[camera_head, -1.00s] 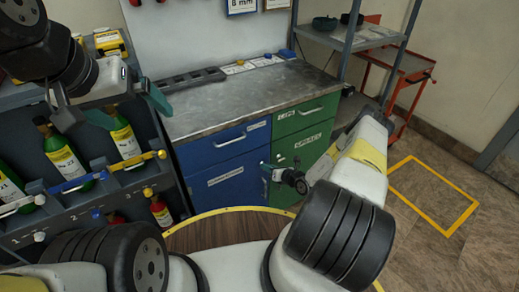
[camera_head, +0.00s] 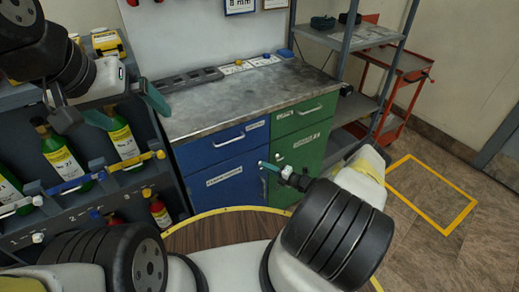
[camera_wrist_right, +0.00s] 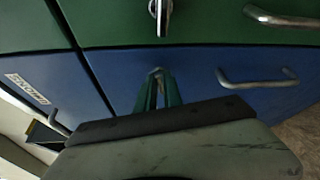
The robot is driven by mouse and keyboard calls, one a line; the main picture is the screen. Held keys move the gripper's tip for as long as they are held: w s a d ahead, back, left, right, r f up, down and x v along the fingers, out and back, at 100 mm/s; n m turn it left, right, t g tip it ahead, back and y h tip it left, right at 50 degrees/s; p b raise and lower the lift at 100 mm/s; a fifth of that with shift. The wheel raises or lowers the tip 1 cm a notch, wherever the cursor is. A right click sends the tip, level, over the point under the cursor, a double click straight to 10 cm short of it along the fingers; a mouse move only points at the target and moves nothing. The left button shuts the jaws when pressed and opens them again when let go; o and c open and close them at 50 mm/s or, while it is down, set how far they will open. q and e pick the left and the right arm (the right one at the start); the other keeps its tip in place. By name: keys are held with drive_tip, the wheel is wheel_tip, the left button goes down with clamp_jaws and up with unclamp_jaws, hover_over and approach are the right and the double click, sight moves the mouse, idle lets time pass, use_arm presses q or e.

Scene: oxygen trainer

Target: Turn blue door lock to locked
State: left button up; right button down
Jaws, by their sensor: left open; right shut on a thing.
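The blue cabinet door (camera_head: 228,189) stands closed at the centre of the head view, under a blue drawer. My right gripper (camera_head: 266,166) reaches to the upper right of this door. In the right wrist view, its green fingers (camera_wrist_right: 158,83) are shut on a small metal lock knob (camera_wrist_right: 156,73) on the blue door. The fingers hide most of the lock, so I cannot read its angle. My left gripper (camera_head: 112,108) is open and empty in front of the bottle rack, far from the cabinet.
A green door (camera_head: 302,157) adjoins the blue one, with its own lock (camera_wrist_right: 161,14) and handle. The blue door's bar handle (camera_wrist_right: 257,80) is close to my right fingers. A bottle rack (camera_head: 77,188) stands at left, a grey shelf (camera_head: 352,38) at right.

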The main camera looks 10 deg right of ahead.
drive_tip(key=shift+d+f+m+t+y, duration=0.15)
drive_tip(key=shift+m+t+y, duration=0.2)
drive_tip(key=shift+m, duration=0.75)
drive_tip(key=c, duration=1.5)
unclamp_jaws()
drive_tip(key=v, duration=0.7)
drive_tip(key=shift+s+d, duration=0.25)
